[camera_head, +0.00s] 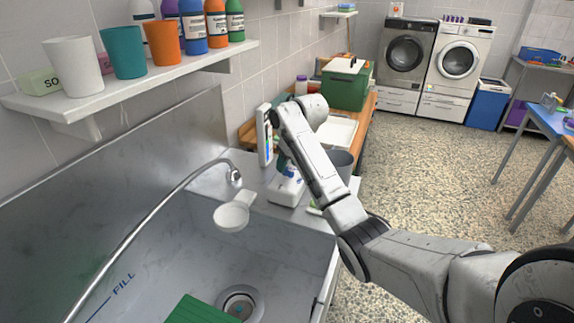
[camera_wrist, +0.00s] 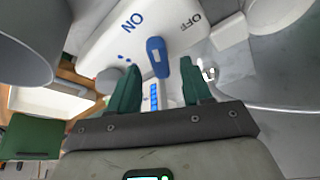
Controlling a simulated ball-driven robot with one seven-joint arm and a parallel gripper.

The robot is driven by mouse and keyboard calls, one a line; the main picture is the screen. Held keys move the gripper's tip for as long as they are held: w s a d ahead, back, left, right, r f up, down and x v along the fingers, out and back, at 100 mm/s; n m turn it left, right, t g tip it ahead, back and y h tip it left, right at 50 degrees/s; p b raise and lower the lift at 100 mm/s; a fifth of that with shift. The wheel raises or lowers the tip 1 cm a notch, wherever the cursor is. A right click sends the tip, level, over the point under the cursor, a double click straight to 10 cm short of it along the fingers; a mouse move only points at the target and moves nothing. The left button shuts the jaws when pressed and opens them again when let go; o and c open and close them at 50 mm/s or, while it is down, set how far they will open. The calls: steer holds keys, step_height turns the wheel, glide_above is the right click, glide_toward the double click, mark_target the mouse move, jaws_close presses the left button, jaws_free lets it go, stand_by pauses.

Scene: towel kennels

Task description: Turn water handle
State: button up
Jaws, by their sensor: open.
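The water handle is a small blue lever (camera_wrist: 157,58) on a white box marked ON on the left and OFF on the right (camera_wrist: 115,40) in the wrist view. The lever points between the two marks. My gripper (camera_wrist: 160,88) is open, with dark green fingers on either side of the line to the lever. The lever is just ahead of the fingertips, and I cannot tell whether they touch it. In the head view the white box (camera_head: 285,192) stands on the counter by the sink, and my arm partly hides the lever and gripper.
A metal sink (camera_head: 190,260) with a curved spout (camera_head: 140,230) and a white scoop-like cup (camera_head: 232,215) lies left of my arm. A shelf (camera_head: 150,80) with cups and bottles hangs above. A grey bin-like container (camera_head: 341,163) is close behind my arm. Open floor lies right.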

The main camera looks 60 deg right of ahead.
steer(key=shift+x, duration=0.95)
jaws_close()
